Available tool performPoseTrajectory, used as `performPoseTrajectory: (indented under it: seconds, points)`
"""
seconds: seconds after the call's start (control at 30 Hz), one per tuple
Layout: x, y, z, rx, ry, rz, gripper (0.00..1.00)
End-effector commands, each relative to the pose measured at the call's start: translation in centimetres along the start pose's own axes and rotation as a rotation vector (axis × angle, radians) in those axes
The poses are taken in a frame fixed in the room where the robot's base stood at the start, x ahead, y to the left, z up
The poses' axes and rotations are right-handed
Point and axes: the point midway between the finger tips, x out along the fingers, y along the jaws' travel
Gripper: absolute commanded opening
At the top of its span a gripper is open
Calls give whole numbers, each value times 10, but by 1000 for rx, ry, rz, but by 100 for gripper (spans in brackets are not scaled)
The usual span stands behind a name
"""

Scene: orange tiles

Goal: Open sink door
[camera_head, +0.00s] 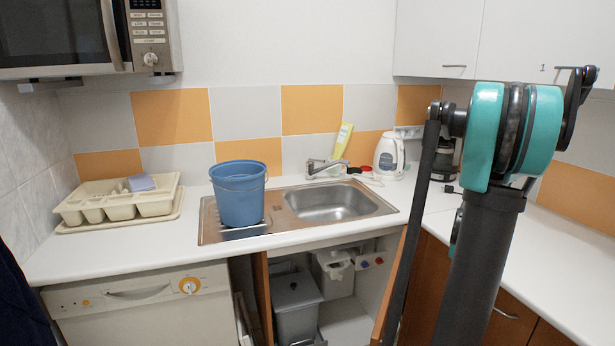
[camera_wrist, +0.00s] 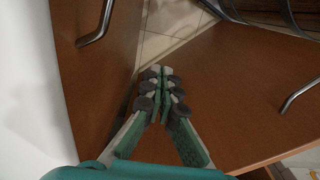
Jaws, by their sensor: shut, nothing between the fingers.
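The cabinet under the sink (camera_head: 325,206) stands open in the head view. A narrow brown door edge (camera_head: 262,300) shows at the left of the opening. Another brown door (camera_head: 390,280) stands swung out at the right, partly behind my arm. In the wrist view, my gripper (camera_wrist: 160,75) is shut and empty, in front of a brown panel (camera_wrist: 225,90) with a metal handle (camera_wrist: 300,93) at the right. Another brown panel (camera_wrist: 100,75) with a handle (camera_wrist: 97,25) is at the left. I cannot tell whether the fingertips touch a panel. My gripper is out of the head view.
Inside the cabinet are a grey bin (camera_head: 297,305) and a white container (camera_head: 335,275). A dishwasher (camera_head: 140,305) is left of it. A blue bucket (camera_head: 238,195) stands on the drainer. Bare floor tiles (camera_wrist: 165,45) and dark chair-like legs (camera_wrist: 295,18) show beyond my fingers.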

Motion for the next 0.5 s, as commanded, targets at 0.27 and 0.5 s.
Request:
performPoseTrajectory:
  seconds: [0.27,0.5]
  points:
    - [0,11,7,1,0,1,0]
    - [0,20,13,1,1,2,0]
